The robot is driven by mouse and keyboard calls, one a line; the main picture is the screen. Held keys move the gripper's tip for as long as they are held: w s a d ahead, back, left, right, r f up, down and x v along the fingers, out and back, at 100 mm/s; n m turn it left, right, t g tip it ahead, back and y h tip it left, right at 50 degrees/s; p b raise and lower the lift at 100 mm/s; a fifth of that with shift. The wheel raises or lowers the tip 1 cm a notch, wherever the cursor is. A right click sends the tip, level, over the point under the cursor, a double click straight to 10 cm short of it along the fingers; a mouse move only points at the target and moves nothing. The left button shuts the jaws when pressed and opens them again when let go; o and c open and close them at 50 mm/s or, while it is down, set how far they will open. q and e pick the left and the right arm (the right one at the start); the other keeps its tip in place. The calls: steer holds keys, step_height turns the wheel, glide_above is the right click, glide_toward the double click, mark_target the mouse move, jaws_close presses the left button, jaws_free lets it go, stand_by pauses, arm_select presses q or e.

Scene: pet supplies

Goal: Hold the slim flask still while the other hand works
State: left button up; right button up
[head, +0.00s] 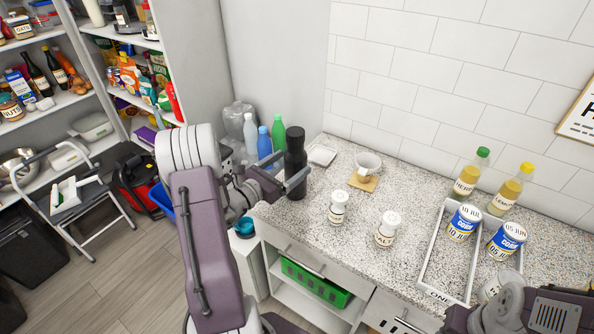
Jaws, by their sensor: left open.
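The slim flask, a tall black bottle (296,158), stands upright on the speckled counter near its left end. My left gripper (283,181) is open, with its fingers at the flask's lower half. One finger is left of the flask and the other crosses in front of its right side. I cannot tell whether either finger touches it. Part of my right arm shows at the bottom right corner, but its fingers do not show.
Blue (264,146), green (279,134) and pale bottles stand behind the flask. A long tray (437,252) with cans and tall bottles are farther right.

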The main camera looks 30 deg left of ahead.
mark_target(295, 131)
arm_select(q)
steer(key=shift+x, duration=1.15)
steer(key=shift+w, duration=0.5)
steer(key=shift+s, duration=0.1)
steer(key=c, duration=1.4)
jaws_close()
step_height(295, 131, up, 10)
steer(key=shift+r+p, duration=0.1)
steer(key=shift+p, duration=0.4)
